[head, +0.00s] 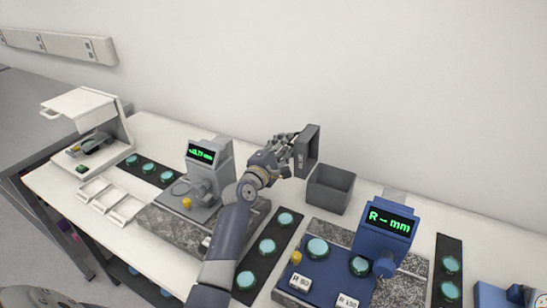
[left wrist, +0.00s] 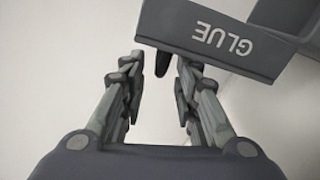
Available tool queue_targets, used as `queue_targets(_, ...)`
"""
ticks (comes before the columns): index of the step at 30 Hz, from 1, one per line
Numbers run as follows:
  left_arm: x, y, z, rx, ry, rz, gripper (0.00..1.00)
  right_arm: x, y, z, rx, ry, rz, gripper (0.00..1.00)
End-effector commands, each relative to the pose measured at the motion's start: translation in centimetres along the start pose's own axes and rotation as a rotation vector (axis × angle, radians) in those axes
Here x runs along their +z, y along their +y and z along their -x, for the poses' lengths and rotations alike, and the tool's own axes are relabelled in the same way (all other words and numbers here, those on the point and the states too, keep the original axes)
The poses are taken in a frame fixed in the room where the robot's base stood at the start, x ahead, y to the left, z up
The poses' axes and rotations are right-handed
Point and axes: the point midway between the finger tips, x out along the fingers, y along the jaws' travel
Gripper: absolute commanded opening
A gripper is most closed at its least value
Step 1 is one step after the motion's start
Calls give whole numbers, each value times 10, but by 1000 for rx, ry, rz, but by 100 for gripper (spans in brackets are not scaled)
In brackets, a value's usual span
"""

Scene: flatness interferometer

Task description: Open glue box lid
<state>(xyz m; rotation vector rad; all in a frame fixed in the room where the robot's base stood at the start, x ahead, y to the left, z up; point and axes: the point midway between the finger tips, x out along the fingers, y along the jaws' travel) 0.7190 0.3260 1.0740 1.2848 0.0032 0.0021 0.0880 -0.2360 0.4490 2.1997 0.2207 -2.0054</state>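The glue box (head: 330,190) is a dark grey open-topped box at the back of the table, near the wall. Its lid (head: 307,150), marked GLUE, stands raised and roughly upright at the box's left side; the hinge is not clear. The lid's lettered face also shows at the top right of the left wrist view (left wrist: 225,40). My left gripper (head: 290,140) is beside the lid, on its left. In the wrist view its fingers (left wrist: 160,65) are apart with nothing gripped between them; the lid lies just beyond the tips. Whether they touch is unclear. My right gripper is not in view.
A grey gauge (head: 209,165) stands left of my left arm, and a blue gauge (head: 385,238) stands at the right. Dark strips with teal discs (head: 267,246) lie between them. A white device (head: 92,125) and white tray (head: 110,202) are at the left.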

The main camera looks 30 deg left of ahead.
Motion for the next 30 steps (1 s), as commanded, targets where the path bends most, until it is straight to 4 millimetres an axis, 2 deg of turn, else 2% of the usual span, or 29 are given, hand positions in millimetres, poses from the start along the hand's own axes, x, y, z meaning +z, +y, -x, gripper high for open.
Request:
queue_targets(6,0,0,38,0,1,0,29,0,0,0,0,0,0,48)
queue_targets(13,0,1,67,2,1,1,29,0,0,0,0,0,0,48)
queue_targets(19,1,1,77,2,0,2,29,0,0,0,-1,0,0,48)
queue_targets(30,0,2,77,3,0,1,29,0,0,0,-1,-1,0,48)
